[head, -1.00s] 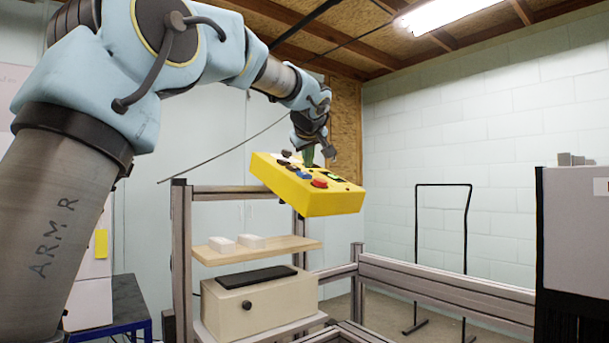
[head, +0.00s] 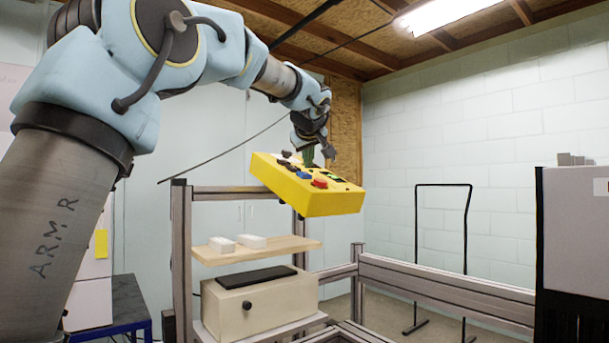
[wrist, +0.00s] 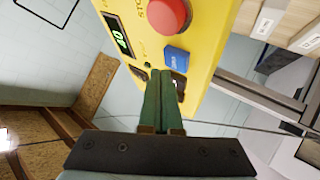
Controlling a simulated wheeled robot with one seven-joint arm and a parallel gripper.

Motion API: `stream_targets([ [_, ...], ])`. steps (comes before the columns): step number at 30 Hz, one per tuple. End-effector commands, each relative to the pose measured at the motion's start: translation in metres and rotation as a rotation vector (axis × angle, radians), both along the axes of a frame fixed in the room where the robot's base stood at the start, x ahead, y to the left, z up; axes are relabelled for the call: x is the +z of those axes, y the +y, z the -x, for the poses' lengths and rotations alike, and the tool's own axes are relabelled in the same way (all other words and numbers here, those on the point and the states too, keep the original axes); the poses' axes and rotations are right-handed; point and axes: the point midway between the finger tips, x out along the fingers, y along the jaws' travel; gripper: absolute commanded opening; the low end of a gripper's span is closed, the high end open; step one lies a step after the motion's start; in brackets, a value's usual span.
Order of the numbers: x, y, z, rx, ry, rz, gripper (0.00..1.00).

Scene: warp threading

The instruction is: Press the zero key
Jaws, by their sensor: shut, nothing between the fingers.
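A yellow control box (head: 325,204) is tilted above the shelf in the head view. Its face carries a red stop button (wrist: 169,14), a blue key (wrist: 176,59) with a label too small to read, and a display with green digits (wrist: 121,42). Dark keys (wrist: 179,84) lie beside and partly behind my fingertips. I cannot tell for certain which key is zero. My gripper (wrist: 160,74) is shut and empty, its green fingers pointing at the box face near the dark keys. I cannot tell whether the tips touch; in the head view my gripper (head: 309,160) is right over the face.
A wooden shelf (head: 285,250) with two white blocks (head: 252,241) is below the box. Under it stands a cream case (head: 270,305) with a black top. Metal frame rails (head: 440,286) run to the right, and a dark-sided cabinet (head: 575,240) stands at the far right.

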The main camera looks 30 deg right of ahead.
Motion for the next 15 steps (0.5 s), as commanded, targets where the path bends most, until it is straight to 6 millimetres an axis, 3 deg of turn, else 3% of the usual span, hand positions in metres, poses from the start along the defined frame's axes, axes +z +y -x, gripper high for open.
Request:
stream_targets([
  [15, -0.0075, 0.0004, -0.0022, 0.000, 0.000, 0.000, 0.00],
])
